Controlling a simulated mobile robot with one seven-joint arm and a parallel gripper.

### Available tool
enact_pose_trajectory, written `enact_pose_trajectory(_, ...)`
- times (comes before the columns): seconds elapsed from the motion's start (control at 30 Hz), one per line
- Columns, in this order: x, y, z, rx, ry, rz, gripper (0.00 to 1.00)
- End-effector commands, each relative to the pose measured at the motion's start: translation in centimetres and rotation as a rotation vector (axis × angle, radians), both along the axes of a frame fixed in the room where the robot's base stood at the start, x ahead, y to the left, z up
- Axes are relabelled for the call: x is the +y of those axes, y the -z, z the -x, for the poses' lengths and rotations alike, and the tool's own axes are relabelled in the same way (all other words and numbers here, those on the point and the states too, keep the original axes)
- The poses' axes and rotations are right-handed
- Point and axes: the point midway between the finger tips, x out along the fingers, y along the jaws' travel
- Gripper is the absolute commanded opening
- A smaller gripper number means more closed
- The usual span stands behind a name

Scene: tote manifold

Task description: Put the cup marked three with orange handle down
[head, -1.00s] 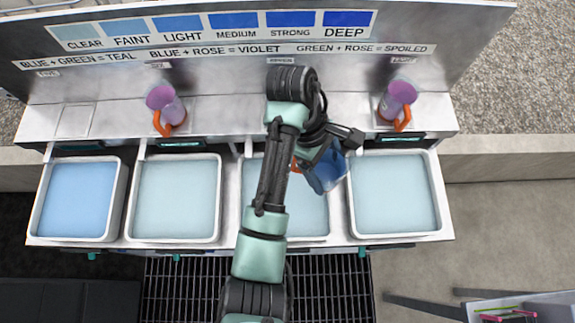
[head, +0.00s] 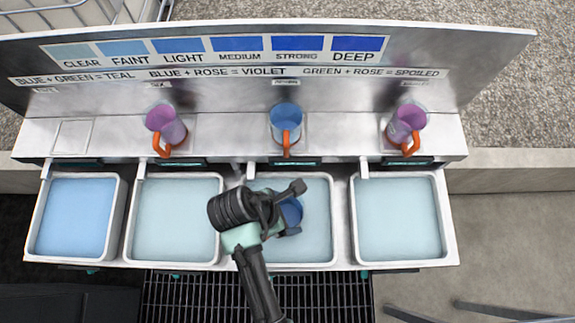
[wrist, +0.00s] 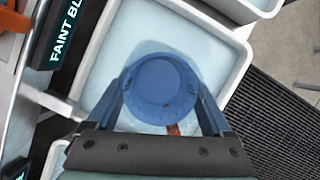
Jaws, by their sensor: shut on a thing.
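My gripper (head: 291,210) is shut on a blue cup (head: 291,212) over the third tote from the left (head: 330,220). The arm hides much of this cup in the head view. In the wrist view the held cup (wrist: 160,88) is a round blue shape between both fingers, with a small orange-brown handle part (wrist: 173,130) at its lower edge. I cannot tell whether the cup touches the pale liquid. No number is readable on it. Another blue cup with an orange handle (head: 286,121) stands on the shelf behind that tote.
Two purple cups with orange handles stand on the shelf, one left (head: 167,125) and one right (head: 407,124). A bare square pad (head: 73,136) is at the shelf's far left. Totes of blue or pale liquid line the front. A "FAINT BL…" label (wrist: 66,32) borders the tote.

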Motion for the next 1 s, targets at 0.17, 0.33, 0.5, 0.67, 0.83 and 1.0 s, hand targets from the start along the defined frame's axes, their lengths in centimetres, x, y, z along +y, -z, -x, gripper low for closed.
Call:
enact_pose_trajectory(0.17, 0.0, 2.2, 0.0, 0.003, 0.0, 0.001, 0.2)
enact_pose_trajectory(0.33, 0.0, 4.2, 0.0, -0.001, 0.001, 0.001, 0.2)
enact_pose_trajectory(0.5, 0.0, 4.4, -0.1, -0.002, 0.002, 0.0, 0.2)
enact_pose_trajectory(0.67, 0.0, 4.5, -0.1, -0.001, 0.003, 0.0, 0.2)
enact_pose_trajectory(0.83, 0.0, 4.8, -0.1, -0.002, 0.002, 0.0, 0.95)
enact_pose_trajectory(1.0, 0.0, 4.7, 0.0, -0.001, 0.003, 0.0, 1.0)
